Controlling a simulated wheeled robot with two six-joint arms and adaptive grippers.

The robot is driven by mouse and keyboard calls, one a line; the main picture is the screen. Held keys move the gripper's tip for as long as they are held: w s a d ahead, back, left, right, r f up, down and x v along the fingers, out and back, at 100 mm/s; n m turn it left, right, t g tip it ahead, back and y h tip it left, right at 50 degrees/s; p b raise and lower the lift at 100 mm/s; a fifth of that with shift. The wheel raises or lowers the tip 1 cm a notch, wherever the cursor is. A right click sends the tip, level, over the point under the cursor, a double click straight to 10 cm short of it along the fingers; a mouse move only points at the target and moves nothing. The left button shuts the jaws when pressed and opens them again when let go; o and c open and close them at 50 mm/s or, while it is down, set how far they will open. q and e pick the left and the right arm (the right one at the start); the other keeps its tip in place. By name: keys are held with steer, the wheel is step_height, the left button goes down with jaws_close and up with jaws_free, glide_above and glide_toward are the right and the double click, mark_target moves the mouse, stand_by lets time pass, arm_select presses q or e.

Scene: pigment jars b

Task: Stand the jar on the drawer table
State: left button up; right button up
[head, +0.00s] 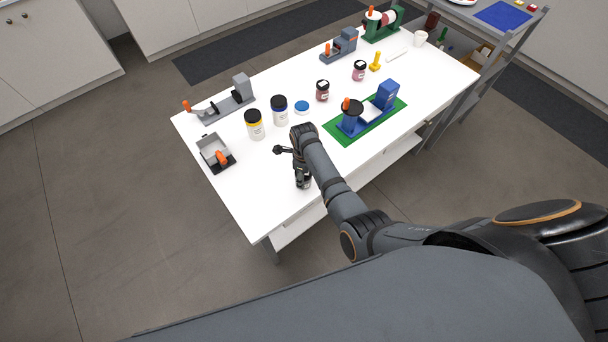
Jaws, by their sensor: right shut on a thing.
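My right gripper (302,173) is over the near edge of the white table (240,185), pointing down and shut on a small jar (304,183). Little of that jar shows, mostly dark with a pale patch; the gripper and arm hide the rest. I cannot tell whether it touches the tabletop. Other jars stand on the table: a white one with a yellow band (255,125), a white one with a blue band (280,112), and two dark-lidded reddish ones (322,91) (359,71). My left gripper is out of view.
A blue device on a green mat (394,113) is right of my arm. The table's front left is clear. A grey shelf (485,70) stands beyond the right end.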

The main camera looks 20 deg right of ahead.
steer(key=shift+f+b, duration=0.4)
steer(key=shift+f, duration=0.2)
steer(key=o, duration=1.3)
step_height(320, 180, up, 12)
